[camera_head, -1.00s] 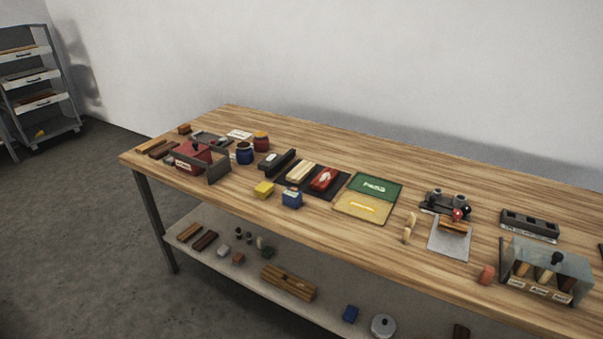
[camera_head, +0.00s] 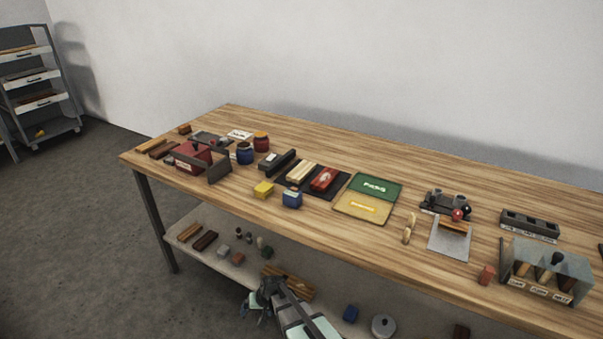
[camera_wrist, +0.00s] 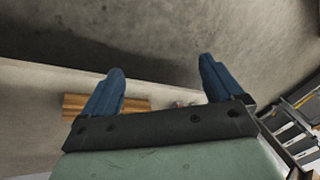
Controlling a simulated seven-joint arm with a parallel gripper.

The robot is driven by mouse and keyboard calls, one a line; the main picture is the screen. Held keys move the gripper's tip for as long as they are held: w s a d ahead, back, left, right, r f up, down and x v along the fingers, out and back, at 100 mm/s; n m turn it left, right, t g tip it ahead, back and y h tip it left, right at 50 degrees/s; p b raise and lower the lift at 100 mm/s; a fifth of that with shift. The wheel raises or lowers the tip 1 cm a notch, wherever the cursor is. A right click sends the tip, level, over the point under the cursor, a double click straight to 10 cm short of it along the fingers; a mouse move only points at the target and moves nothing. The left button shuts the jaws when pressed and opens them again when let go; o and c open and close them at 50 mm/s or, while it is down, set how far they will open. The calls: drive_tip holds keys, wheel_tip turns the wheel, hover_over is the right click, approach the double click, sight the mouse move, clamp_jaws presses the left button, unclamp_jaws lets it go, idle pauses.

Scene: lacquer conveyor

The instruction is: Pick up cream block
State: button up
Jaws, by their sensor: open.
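A cream block (camera_head: 301,172) lies on a dark base (camera_head: 335,189) on the table, beside a red block (camera_head: 323,179) with a pale mark on it. My gripper (camera_head: 258,299) is low in front of the table, near the lower shelf and well below the cream block. In the wrist view my gripper (camera_wrist: 161,66) shows two blue fingers spread apart with nothing between them. The cream block is not seen in the wrist view.
Near the block are a yellow block (camera_head: 263,189), a blue block (camera_head: 291,199), a dark bar (camera_head: 276,162) and green (camera_head: 375,187) and yellow (camera_head: 362,207) pads. A wooden block (camera_head: 298,287) lies on the lower shelf (camera_head: 335,291) behind my gripper. The table's front edge stands above it.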

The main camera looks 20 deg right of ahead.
drive_tip(key=w+a+r+t+y, duration=0.1)
drive_tip(key=w+a+r+t, duration=0.1)
drive_tip(key=w+a+r, duration=0.35)
drive_tip(key=w+a+r+m+t+y, duration=0.1)
drive_tip(key=w+a+r+t, duration=0.1)
drive_tip(key=w+r, duration=0.6)
drive_tip(key=w+a+r+t+y, duration=0.1)
drive_tip(key=w+a+r, duration=0.3)
drive_tip(key=w+r, duration=0.25)
drive_tip(key=w+a+r+m+t+y, duration=0.1)
drive_tip(key=w+a+r+t, duration=0.15)
drive_tip(key=w+r, duration=0.7)
drive_tip(key=w+a+r+t+y, duration=0.1)
drive_tip(key=w+a+r+t, duration=0.2)
drive_tip(key=r, duration=1.4)
drive_tip(key=r+m+g+h, duration=0.2)
drive_tip(key=m+g+h, duration=0.4)
drive_tip(key=g+h, duration=0.5)
hover_over(301, 169)
drive_tip(key=s+a, duration=0.3)
drive_tip(key=x, duration=1.3)
drive_tip(key=shift+f, duration=0.4)
